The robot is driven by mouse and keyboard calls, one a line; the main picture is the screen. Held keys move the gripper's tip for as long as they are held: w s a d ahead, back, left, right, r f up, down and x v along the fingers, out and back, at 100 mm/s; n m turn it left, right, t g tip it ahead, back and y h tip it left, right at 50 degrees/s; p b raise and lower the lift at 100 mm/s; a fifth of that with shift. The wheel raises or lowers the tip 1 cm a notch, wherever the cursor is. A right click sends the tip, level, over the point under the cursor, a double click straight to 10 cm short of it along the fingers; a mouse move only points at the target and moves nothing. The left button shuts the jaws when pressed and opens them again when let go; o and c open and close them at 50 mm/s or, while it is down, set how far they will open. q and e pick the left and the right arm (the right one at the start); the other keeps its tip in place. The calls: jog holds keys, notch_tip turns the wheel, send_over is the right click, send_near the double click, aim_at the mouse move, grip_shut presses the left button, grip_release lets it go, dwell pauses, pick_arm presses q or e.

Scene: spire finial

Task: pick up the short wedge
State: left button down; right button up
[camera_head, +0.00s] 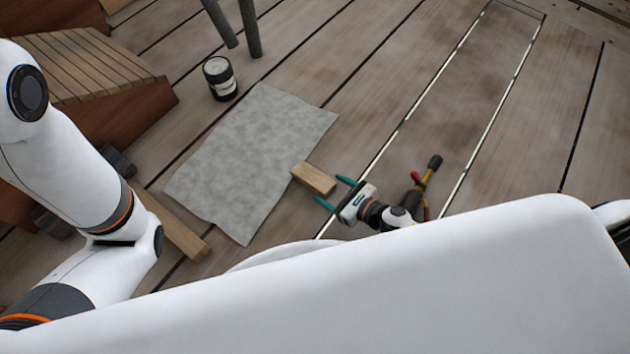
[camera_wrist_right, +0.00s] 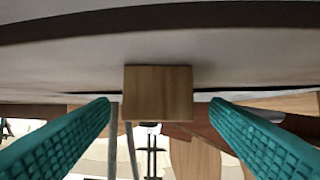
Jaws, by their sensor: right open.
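The short wedge (camera_head: 314,178) is a small light-wood block. It lies at the right edge of a grey sheet (camera_head: 250,150) on the plank floor. My right gripper (camera_head: 331,191) is open, with its two teal fingers pointing towards the near right end of the block. In the right wrist view the block (camera_wrist_right: 158,93) shows as a wooden face centred between the spread fingers (camera_wrist_right: 160,110), with a gap on each side. Whether the fingertips reach past its end face is hard to tell. My left arm comes in from the left, but its gripper is not visible.
A dark can (camera_head: 220,78) stands beyond the sheet, near two grey-green posts (camera_head: 250,28). A longer wooden piece (camera_head: 180,235) lies beside my left arm. A red-and-yellow tool with a black end (camera_head: 428,178) lies right of my right gripper. Planks at the upper right are clear.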

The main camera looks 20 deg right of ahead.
aim_at(320, 183)
jog(key=b+x, duration=0.2)
jog(key=x, duration=0.2)
jog(key=shift+w+a, duration=0.1)
jog(key=shift+w, duration=0.2)
jog(key=shift+w+a, duration=0.2)
jog(key=shift+w, duration=0.1)
jog(key=c, duration=1.1)
